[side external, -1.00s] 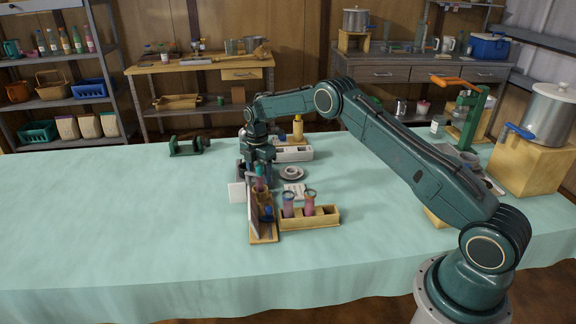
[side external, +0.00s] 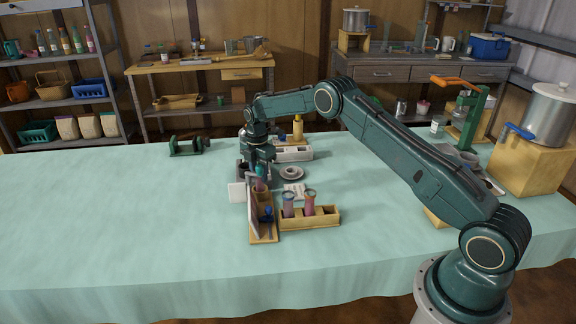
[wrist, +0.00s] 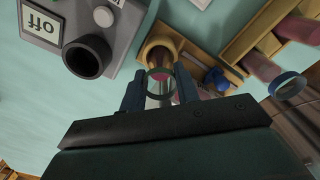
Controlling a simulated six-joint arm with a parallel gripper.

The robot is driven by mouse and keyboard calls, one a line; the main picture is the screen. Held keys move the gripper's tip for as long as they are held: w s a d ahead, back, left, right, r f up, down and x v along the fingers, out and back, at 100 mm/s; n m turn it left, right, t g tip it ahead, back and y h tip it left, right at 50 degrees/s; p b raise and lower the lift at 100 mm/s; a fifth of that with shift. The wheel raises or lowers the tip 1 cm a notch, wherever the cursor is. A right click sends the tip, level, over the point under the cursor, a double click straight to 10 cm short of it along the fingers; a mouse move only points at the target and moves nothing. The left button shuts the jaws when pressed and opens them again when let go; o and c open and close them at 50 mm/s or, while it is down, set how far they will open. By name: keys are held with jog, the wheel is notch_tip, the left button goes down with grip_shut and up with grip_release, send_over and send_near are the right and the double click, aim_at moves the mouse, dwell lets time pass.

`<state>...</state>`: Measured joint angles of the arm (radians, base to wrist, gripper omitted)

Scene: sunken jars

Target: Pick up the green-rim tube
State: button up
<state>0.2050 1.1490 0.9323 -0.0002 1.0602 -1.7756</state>
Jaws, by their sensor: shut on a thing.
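In the wrist view the green-rim tube (wrist: 160,75) stands between my gripper's two blue-grey fingers, its rim facing the camera. My gripper (wrist: 160,92) is shut on it near the rim. The tube's lower part, pinkish, points down into a yellow-wood holder (wrist: 148,45); how deep it sits cannot be told. In the side view my gripper (side external: 260,164) is low over the back of the narrow wooden stand (side external: 264,236), and the tube is partly hidden by the fingers and the stand's upright panel.
A wooden rack (side external: 328,220) with two pinkish tubes (side external: 288,205) stands to the right. A blue knob-like thing (wrist: 215,78) is close to my right finger. A grey box (wrist: 110,18) with a dark round opening and a sign is at left. A saucer with a cup (side external: 291,173) sits behind.

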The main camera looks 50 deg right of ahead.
jog(key=shift+r, duration=0.3)
notch_tip(320, 180, up, 19)
dwell(2.1)
jog(key=shift+r, duration=0.25)
jog(key=shift+s+d+f, duration=0.1)
dwell(0.7)
jog(key=s+d+f, duration=0.2)
jog(key=s+f, duration=0.4)
jog(key=s, duration=0.5)
jog(key=s+d+f, duration=0.3)
jog(key=s+f, duration=0.2)
jog(key=s, duration=0.7)
jog(key=shift+s+f, duration=0.2)
jog(key=shift+f, duration=0.15)
jog(key=shift+f, duration=0.2)
